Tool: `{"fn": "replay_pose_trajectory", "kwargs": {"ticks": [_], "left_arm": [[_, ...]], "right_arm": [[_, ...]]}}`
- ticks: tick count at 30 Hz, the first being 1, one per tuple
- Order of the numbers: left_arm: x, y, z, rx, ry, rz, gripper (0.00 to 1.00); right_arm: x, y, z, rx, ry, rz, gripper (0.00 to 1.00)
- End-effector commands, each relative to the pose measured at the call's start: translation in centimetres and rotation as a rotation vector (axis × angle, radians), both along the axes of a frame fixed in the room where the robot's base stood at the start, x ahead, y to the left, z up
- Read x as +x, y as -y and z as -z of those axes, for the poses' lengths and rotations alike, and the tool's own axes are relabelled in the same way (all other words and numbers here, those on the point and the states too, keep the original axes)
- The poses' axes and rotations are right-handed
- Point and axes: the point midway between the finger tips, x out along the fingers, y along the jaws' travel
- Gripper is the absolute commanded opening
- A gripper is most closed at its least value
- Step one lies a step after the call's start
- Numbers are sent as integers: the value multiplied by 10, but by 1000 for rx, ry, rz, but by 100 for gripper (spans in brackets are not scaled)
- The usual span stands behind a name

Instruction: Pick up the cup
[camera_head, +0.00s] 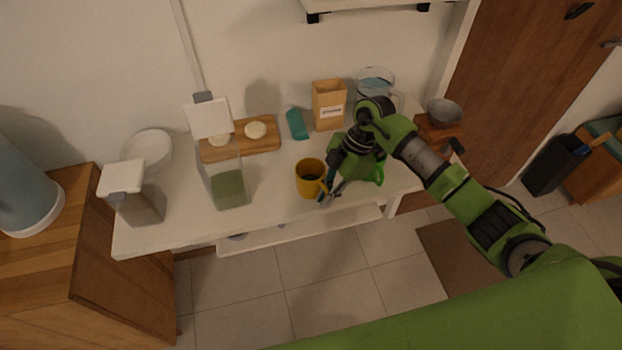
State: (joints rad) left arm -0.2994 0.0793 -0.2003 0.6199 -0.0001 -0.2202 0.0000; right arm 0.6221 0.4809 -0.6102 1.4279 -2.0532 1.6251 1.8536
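A yellow cup (308,180) stands upright on the white table, near its front edge. Its handle faces right, towards my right gripper. My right gripper (330,194) reaches down from the right with its fingertips right beside the handle. The fingers are small and dark here, and I cannot tell whether they are apart around the handle or closed on it. A bright green curved piece (379,175) shows just right of the gripper, mostly hidden behind my arm. My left gripper is not in view.
The white table (275,200) also carries a dispenser with green contents (229,190), another dispenser (140,207), a wooden board (264,146), a teal item (297,124), a paper bag (328,106) and a clear pitcher (375,82). Bare tabletop lies left of the cup.

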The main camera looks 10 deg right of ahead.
Motion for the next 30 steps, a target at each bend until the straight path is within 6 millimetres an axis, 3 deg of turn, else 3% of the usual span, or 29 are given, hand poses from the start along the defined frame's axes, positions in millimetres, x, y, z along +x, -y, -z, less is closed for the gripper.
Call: {"fn": "replay_pose_trajectory", "kwargs": {"ticks": [11,17,21,25,30], "left_arm": [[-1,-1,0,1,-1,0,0],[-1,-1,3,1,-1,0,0],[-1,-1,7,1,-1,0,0],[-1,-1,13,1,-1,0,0],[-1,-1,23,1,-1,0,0]], "right_arm": [[1,0,-2,1,3,0,0],[2,0,-14,1,5,-1,0],[0,0,-35,1,7,-2,0],[-19,-5,-54,0,8,-5,0],[-50,-15,-92,0,9,-7,0]]}}
